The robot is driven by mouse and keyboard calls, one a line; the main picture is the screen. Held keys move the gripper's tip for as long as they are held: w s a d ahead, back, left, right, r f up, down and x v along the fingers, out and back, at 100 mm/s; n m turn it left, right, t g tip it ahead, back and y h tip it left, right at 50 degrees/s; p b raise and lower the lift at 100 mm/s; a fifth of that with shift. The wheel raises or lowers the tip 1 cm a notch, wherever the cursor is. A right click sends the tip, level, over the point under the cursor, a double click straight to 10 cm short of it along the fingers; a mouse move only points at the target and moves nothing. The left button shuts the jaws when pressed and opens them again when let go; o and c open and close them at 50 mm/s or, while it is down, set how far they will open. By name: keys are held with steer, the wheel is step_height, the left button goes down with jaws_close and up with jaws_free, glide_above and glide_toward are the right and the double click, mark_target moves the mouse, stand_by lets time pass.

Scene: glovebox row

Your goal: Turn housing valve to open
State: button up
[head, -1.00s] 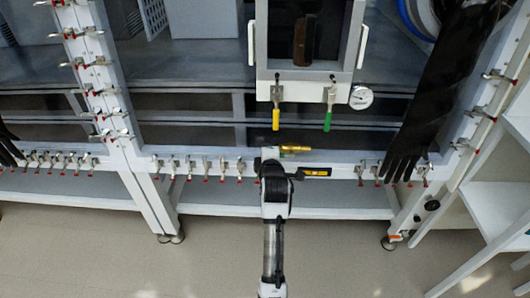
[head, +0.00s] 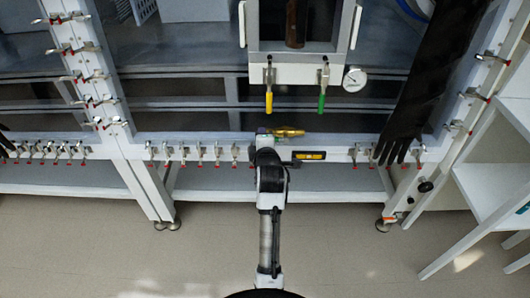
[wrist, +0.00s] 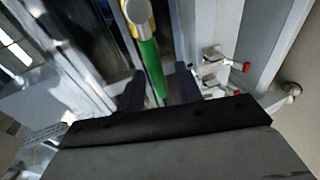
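Two lever handles hang from the white housing (head: 296,70): a yellow handle (head: 268,101) on the left and a green handle (head: 321,100) on the right. Both point straight down in the head view. I cannot tell which of them is the housing valve. In the wrist view the green handle (wrist: 150,65) shows between the two dark fingers of my gripper (wrist: 159,82). The fingers stand apart, with a gap to either side of the handle. I cannot tell how far the handle lies beyond the fingertips. In the head view my arm hides most of the gripper.
A round gauge (head: 355,79) sits right of the housing. Red-tipped clamps (head: 217,153) line that rail. A black glove (head: 415,95) hangs at the right.

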steer(key=v, duration=1.1)
steer(key=shift+s+b, duration=0.25)
steer(key=shift+b, duration=0.15)
steer(key=shift+a+r, duration=0.1)
steer(key=shift+r, duration=0.05)
